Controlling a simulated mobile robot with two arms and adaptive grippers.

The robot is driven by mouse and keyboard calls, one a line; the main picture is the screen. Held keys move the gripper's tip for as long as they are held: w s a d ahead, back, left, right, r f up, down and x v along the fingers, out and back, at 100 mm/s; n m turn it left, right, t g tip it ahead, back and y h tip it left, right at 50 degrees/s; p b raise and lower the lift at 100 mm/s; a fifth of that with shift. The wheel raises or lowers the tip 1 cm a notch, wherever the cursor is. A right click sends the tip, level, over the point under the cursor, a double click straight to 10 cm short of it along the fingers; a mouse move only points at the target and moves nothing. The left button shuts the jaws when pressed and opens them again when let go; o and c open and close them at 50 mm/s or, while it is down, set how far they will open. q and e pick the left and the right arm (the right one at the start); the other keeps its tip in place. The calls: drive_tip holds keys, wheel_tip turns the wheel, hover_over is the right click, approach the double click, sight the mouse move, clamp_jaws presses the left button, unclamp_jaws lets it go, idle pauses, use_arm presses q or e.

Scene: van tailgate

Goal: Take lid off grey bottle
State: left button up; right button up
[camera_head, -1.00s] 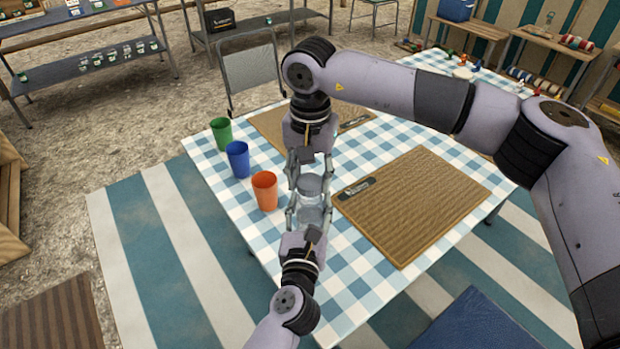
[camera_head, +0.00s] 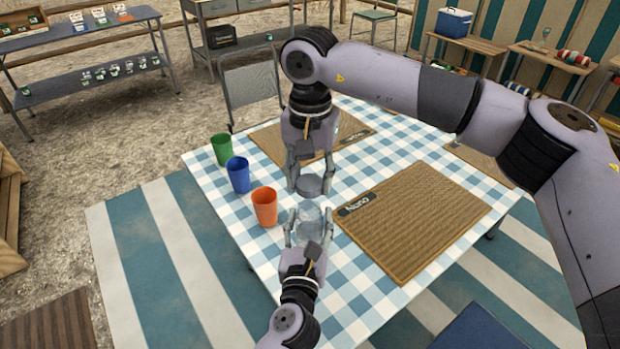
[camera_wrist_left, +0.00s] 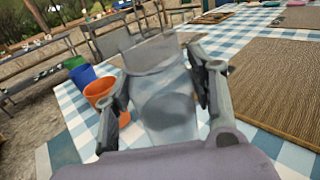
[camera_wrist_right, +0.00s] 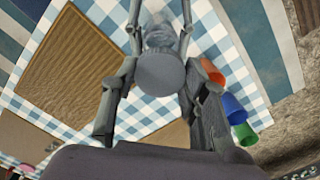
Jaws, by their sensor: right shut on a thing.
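The grey bottle (camera_head: 310,221) is a see-through grey vessel above the blue-checked table. My left gripper (camera_head: 309,231) has its fingers on either side of it, and in the left wrist view they press close against the bottle (camera_wrist_left: 165,105). The grey lid (camera_head: 310,185) is a round disc held by my right gripper (camera_head: 311,176), above and apart from the bottle in the head view. In the right wrist view the lid (camera_wrist_right: 160,72) sits between the fingers and partly covers the bottle (camera_wrist_right: 158,36).
Green (camera_head: 221,149), blue (camera_head: 238,175) and orange (camera_head: 264,207) cups stand on the table's left side. A woven mat (camera_head: 420,215) lies on the right, another (camera_head: 275,140) behind. The checked tablecloth (camera_head: 365,285) is clear near the front.

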use_arm(q)
drive_tip(key=o, duration=0.4)
drive_tip(key=shift+c, duration=0.2)
